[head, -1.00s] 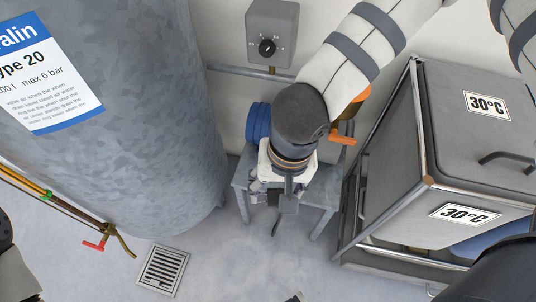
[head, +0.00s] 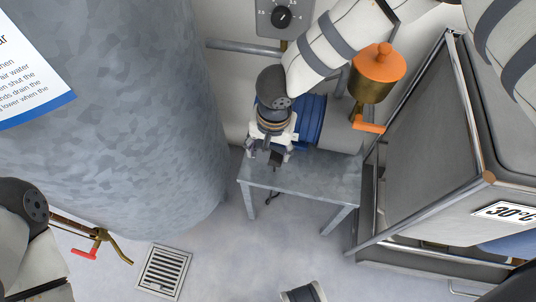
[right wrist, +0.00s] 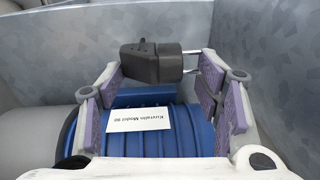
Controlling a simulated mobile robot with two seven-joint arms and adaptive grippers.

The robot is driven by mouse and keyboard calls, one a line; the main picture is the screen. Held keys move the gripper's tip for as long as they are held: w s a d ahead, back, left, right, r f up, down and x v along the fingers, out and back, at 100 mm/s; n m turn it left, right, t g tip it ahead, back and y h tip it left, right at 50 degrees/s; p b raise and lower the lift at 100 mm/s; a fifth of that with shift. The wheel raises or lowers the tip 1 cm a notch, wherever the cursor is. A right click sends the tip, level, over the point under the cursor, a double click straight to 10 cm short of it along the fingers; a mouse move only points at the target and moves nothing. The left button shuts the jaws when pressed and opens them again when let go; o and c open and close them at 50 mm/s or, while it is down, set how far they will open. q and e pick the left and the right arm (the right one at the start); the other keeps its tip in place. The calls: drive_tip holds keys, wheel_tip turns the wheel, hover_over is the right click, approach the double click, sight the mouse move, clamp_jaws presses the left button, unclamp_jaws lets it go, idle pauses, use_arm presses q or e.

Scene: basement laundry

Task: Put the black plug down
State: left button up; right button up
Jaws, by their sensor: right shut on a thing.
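The black plug (right wrist: 150,62) has a dark, blocky body and two metal prongs pointing right in the right wrist view. My right gripper (right wrist: 165,75) is shut on it, with the plug between the purple-padded fingers. In the head view the right gripper (head: 272,152) points down at the left part of the small grey metal table (head: 300,180), beside the blue ribbed pump (head: 312,120). The plug (head: 275,158) is small and partly hidden there. I cannot tell whether it touches the table. My left gripper is out of view; only part of my left arm shows at the lower left.
A brass cup with an orange lid (head: 377,66) and an orange lever (head: 368,125) stand right of the pump. A large galvanized tank (head: 130,110) is close on the left. A floor drain (head: 164,270) lies below.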

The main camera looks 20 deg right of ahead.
drive_tip(key=f, duration=0.3)
drive_tip(key=shift+w+f+b, duration=0.25)
drive_tip(key=shift+f+b, duration=0.15)
drive_tip(key=shift+r, duration=0.1)
drive_tip(key=o, duration=1.2)
drive_tip(key=shift+c, duration=0.2)
